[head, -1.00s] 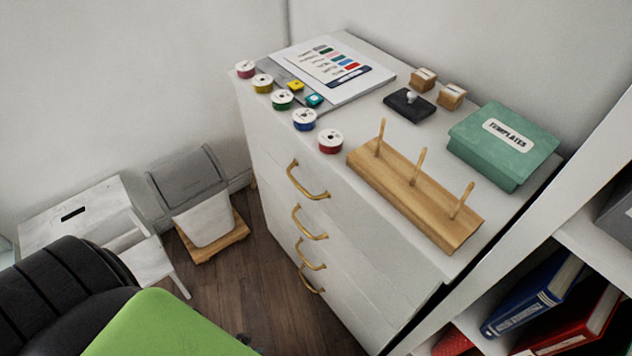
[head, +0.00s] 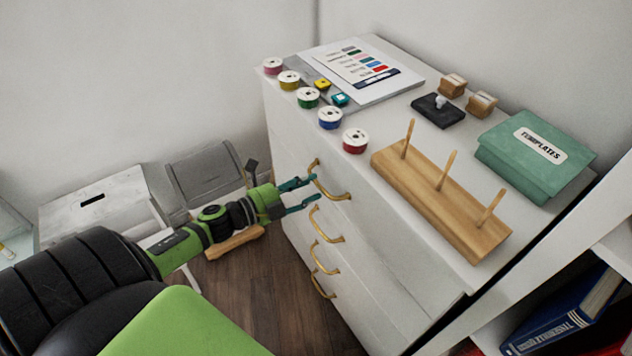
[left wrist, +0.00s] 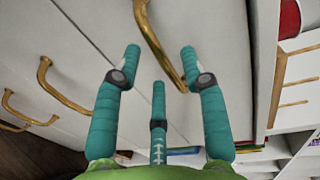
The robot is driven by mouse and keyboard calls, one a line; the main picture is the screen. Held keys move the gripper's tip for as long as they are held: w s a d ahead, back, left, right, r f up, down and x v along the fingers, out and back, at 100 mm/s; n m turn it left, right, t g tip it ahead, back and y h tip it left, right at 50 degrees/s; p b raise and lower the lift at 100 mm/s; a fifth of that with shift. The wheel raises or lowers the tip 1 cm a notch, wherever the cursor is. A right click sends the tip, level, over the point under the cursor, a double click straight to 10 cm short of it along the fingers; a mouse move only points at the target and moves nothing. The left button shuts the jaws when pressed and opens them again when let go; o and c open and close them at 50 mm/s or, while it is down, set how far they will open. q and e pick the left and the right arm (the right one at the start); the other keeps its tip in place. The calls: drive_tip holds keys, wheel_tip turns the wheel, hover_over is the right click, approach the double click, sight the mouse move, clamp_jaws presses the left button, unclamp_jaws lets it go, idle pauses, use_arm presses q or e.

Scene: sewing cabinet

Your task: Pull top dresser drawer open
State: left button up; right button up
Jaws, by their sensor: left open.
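The white dresser (head: 375,262) stands at the right in the head view, with a column of brass handles on its front. The top drawer's brass handle (head: 328,185) is uppermost, and its drawer looks shut. My left gripper (head: 313,190) is open, with its teal fingers pointing at this handle. In the left wrist view the top handle (left wrist: 158,45) runs between the spread fingertips (left wrist: 160,52), close to the right one. I cannot tell whether they touch. Lower handles (left wrist: 62,88) show at the left there. My right gripper is not in view.
On the dresser top are several thread spools (head: 355,141), a wooden peg rack (head: 440,200), a green templates box (head: 535,155) and a printed sheet (head: 362,68). A white stool (head: 95,205) and a grey-lidded bin (head: 203,172) stand left. A bookshelf (head: 610,240) is at right.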

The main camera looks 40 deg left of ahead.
sight(316, 180)
use_arm(q)
drive_tip(key=shift+x, duration=1.5)
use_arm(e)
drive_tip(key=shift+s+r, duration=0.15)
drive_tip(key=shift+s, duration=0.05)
use_arm(q)
clamp_jaws()
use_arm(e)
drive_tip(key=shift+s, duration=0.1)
